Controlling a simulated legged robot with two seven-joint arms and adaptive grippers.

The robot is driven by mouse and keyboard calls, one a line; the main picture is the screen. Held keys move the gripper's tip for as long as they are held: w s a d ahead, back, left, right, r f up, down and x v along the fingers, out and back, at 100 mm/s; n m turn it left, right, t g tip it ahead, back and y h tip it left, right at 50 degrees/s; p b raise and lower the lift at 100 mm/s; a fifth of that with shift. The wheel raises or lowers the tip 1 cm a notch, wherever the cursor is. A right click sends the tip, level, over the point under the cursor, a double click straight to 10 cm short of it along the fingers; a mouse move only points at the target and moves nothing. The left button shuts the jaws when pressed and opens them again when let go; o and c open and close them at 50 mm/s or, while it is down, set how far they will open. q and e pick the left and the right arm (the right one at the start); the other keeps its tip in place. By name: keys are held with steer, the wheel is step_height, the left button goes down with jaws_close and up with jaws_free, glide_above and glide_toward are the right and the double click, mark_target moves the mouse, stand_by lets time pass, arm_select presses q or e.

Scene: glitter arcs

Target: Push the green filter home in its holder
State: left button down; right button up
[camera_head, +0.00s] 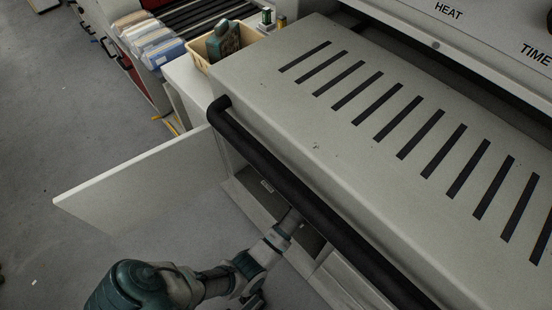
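I do not see the green filter or its holder in the head view. My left arm comes in from the lower left and reaches into an open compartment (262,205) low in the front of the grey machine. Its wrist end passes under the black bar handle (290,185), and the gripper beyond it is hidden. I cannot see what, if anything, it touches or holds. My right gripper is not in view.
A white door panel (140,180) stands open left of the compartment. The machine's slotted grey top (300,110) overhangs it. A yellow bin (198,58) holding a dark green object (222,40) sits on a white surface behind. The floor at left is mostly clear.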

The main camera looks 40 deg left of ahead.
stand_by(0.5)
arm_select(q)
steer(key=shift+f+b, duration=0.3)
steer(key=shift+f, duration=0.2)
steer(key=c, duration=0.5)
jaws_free()
steer(key=shift+r, duration=0.1)
steer(key=shift+o, duration=0.3)
steer(key=o, duration=0.3)
steer(key=shift+o, duration=0.2)
